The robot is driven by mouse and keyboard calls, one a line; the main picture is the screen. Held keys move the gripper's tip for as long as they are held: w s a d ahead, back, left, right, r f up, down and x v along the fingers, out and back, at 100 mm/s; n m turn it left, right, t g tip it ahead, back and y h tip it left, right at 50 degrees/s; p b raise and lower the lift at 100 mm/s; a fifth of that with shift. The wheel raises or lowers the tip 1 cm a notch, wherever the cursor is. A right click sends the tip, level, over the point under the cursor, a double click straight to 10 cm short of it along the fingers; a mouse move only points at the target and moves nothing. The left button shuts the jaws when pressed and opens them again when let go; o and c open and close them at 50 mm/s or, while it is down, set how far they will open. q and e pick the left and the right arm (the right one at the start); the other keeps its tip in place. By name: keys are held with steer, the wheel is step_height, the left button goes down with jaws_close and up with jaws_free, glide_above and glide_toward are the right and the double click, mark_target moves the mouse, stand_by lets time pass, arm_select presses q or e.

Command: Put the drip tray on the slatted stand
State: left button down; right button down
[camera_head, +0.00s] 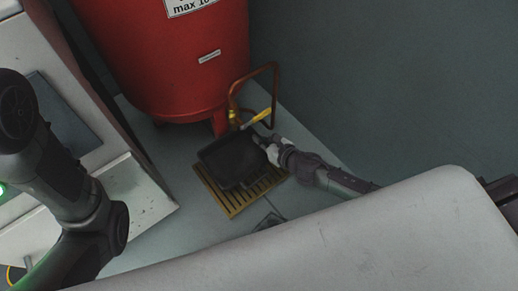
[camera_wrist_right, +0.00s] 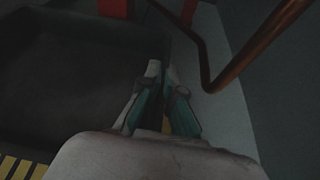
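The drip tray (camera_head: 232,160) is a black, shallow, square tray in the middle of the head view. It appears over the yellow slatted stand (camera_head: 234,205), whose slats show past its near and left sides. Whether the tray touches the slats is unclear. My right gripper (camera_head: 268,146) is at the tray's right side. In the right wrist view its fingers (camera_wrist_right: 162,72) are close together on the right wall of the drip tray (camera_wrist_right: 75,85), apparently pinching it. Slats of the stand (camera_wrist_right: 18,168) show at the lower left there. My left gripper is out of view.
A red tank (camera_head: 170,60) stands behind the tray, with a copper pipe (camera_head: 275,90) and a yellow-handled valve (camera_head: 258,117) close by. A white cabinet (camera_head: 130,195) stands on the left. A floor drain (camera_head: 268,221) lies in front; grey floor is clear around it.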

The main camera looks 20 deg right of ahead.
steer(key=shift+w+f, duration=0.2)
steer(key=shift+w, duration=0.1)
steer(key=shift+f, duration=0.2)
step_height(320, 180, down, 4)
steer(key=b, duration=0.4)
steer(key=shift+r, duration=0.3)
steer(key=shift+f, duration=0.2)
steer(key=c, duration=1.3)
jaws_free()
steer(key=shift+r, duration=0.1)
